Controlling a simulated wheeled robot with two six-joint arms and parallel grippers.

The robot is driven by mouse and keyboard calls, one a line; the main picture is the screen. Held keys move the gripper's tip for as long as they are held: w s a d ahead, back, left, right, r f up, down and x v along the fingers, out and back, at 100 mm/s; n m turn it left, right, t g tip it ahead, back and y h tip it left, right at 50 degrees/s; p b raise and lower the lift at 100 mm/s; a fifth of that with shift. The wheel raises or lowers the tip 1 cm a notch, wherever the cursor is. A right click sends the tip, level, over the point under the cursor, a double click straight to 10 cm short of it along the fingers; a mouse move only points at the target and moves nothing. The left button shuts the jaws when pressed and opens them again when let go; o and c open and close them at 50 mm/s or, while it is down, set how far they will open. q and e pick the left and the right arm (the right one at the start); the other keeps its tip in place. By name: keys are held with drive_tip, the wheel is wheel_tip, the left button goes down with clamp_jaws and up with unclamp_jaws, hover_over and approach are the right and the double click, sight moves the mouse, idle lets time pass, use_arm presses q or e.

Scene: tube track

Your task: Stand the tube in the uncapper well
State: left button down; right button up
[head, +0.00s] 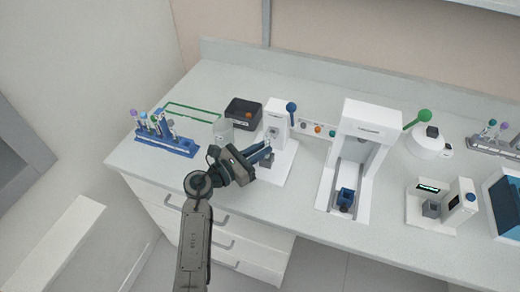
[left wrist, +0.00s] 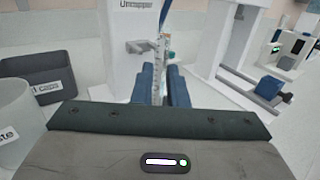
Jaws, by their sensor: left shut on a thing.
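The white uncapper (head: 277,122) with a blue ball-ended lever stands on a white base at the back of the bench. A grey block (head: 267,160), seemingly its well, sits on that base. My left gripper (head: 262,151) is in front of the uncapper, above the base. In the left wrist view its blue fingers (left wrist: 161,86) are shut on a clear, graduated tube (left wrist: 159,72), which looks roughly upright. The uncapper (left wrist: 122,25) fills the background there. The tube's lower end is hidden, so I cannot tell whether it touches the well. My right gripper is out of view.
Left of the uncapper are a dark caps bin (head: 243,113), a pale waste cup (head: 222,132) and a blue tube rack (head: 166,146). Right of it stands a tall white machine (head: 362,140) with a blue holder. Bare bench lies along the front edge.

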use_arm(q)
drive_tip(key=shift+f, duration=0.1)
drive_tip(key=shift+f+b, duration=0.5)
drive_tip(key=c, duration=1.4)
unclamp_jaws()
drive_tip(key=shift+o, duration=0.2)
